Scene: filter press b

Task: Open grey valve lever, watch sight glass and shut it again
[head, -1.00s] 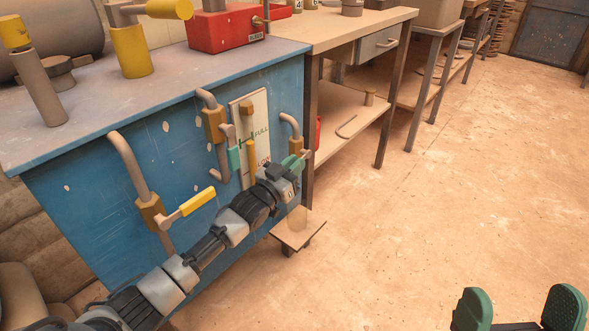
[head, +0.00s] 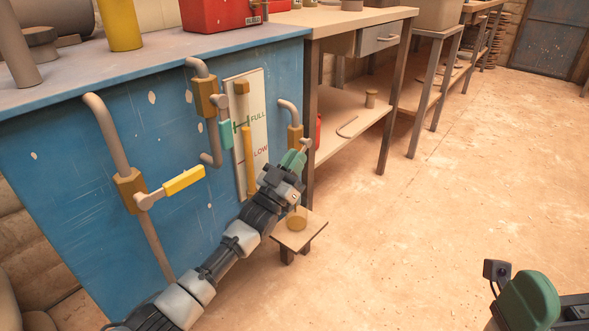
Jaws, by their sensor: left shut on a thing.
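The grey valve lever (head: 306,143) sits on a brass valve (head: 295,138) on the right of the blue cabinet front. My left gripper (head: 294,160), with green fingertips, is shut on this lever and hides much of it. The sight glass (head: 248,158) is on a white panel marked FULL and LOW. Its amber column tops out near the green FULL mark. My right gripper (head: 530,300) shows at the bottom right, partly cut off, away from the valves. Only one green finger shows clearly.
A yellow lever (head: 184,180) and a teal lever (head: 226,134) are on neighbouring valves. A workbench (head: 345,24) stands behind. The floor to the right is clear.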

